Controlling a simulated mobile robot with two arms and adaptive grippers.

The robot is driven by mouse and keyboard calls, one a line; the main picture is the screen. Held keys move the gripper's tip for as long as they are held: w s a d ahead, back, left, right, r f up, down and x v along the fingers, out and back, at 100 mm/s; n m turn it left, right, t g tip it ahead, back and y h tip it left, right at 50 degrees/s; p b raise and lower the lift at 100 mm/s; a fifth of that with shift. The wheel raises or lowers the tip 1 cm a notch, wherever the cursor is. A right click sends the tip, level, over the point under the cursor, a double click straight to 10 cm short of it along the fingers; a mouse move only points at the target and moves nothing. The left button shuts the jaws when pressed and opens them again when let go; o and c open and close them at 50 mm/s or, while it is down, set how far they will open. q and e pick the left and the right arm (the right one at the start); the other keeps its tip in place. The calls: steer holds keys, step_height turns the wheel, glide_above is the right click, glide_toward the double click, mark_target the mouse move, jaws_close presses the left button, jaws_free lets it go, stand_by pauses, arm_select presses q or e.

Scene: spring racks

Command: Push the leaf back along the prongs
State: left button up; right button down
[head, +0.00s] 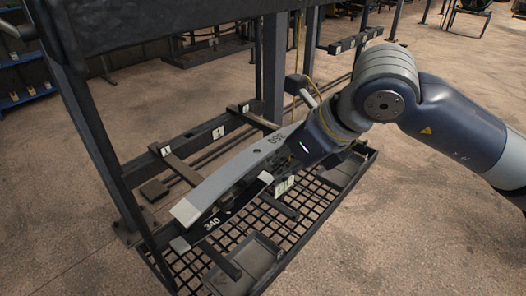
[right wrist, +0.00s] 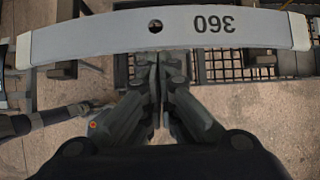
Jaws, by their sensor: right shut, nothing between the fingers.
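The grey leaf marked 360 (head: 235,165) lies across the dark prongs (head: 222,262) of the rack. In the right wrist view the leaf (right wrist: 110,34) spans the top, with its number upside down and a hole near its middle. A dark leaf marked 340 (head: 212,224) lies beside it, on the near side. My right gripper (head: 290,160) is shut and empty at the near long side of the grey leaf. Its closed fingertips (right wrist: 154,58) are at the leaf's edge, close to the hole; I cannot tell whether they touch. My left gripper is not in view.
A dark post (head: 97,150) of the rack stands at the left. Numbered tags (head: 218,132) mark the rear rail. A black grid tray (head: 325,205) sits below the prongs. Bare floor (head: 420,245) lies to the right.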

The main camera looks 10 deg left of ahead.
mark_target(258, 151)
steer(key=shift+w+a+b, duration=0.2)
steer(key=shift+w+a, duration=0.55)
steer(key=shift+a, duration=0.35)
steer(key=shift+w+a+b, duration=0.15)
steer(key=shift+w+a, duration=0.55)
steer(key=shift+a, duration=0.35)
steer(key=shift+w+a, duration=1.85)
steer(key=shift+a, duration=0.95)
steer(key=shift+s+d+f+b, duration=0.1)
steer(key=shift+s+d+b, duration=0.4)
steer(key=shift+d, duration=0.15)
steer(key=shift+s+d+r+b, duration=0.1)
steer(key=shift+s+d+b, duration=0.25)
steer(key=shift+d+b, duration=0.3)
steer(key=shift+s+d+f+b, duration=0.1)
steer(key=shift+s+d+b, duration=0.35)
steer(key=shift+d, duration=0.25)
steer(key=shift+s+d, duration=0.4)
steer(key=shift+d, duration=0.15)
